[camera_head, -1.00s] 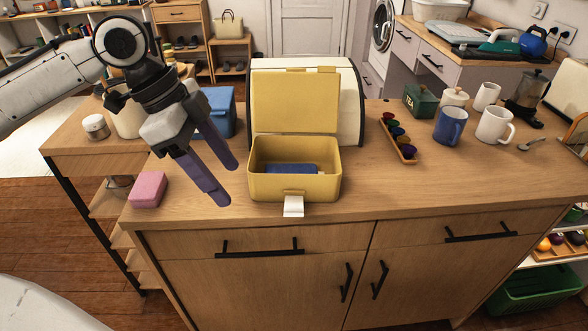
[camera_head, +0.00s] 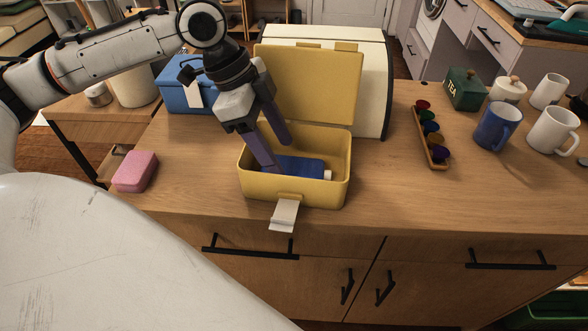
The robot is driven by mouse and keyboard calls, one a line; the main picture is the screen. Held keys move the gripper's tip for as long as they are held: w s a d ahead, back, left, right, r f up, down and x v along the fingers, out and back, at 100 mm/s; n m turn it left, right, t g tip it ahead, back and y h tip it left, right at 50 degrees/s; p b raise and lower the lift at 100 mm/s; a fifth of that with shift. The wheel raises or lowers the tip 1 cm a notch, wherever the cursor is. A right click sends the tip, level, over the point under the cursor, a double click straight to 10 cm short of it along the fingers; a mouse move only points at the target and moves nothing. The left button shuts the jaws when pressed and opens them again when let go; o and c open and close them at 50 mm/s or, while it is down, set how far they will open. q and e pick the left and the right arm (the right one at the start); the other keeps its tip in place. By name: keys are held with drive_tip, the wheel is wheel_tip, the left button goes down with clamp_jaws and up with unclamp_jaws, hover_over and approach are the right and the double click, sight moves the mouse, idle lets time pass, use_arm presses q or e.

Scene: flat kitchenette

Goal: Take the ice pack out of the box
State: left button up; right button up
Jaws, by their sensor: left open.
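The yellow box (camera_head: 302,196) stands on the wooden counter with its lid (camera_head: 310,84) raised at the back. The blue ice pack (camera_head: 300,167) lies inside it, with a small white end at its right. My left gripper (camera_head: 277,155) points down into the box from the upper left, its purple fingers open. One finger is by the left end of the ice pack and the other is behind it. I cannot tell whether they touch it. My right gripper is not in view.
A pink block (camera_head: 135,172) lies on the counter left of the box. A blue box (camera_head: 186,96) and a cream bread bin (camera_head: 372,75) stand behind. A rack of coloured capsules (camera_head: 431,140), a green tea box (camera_head: 465,89) and mugs (camera_head: 497,127) are to the right.

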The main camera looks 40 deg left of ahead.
sight(291, 166)
use_arm(q)
drive_tip(key=x, duration=0.4)
drive_tip(key=shift+w+d+f, duration=0.15)
drive_tip(key=shift+w+d, duration=0.05)
drive_tip(key=shift+d, duration=0.05)
drive_tip(key=c, duration=1.1)
drive_tip(key=shift+c, duration=0.3)
drive_tip(key=shift+r, duration=0.2)
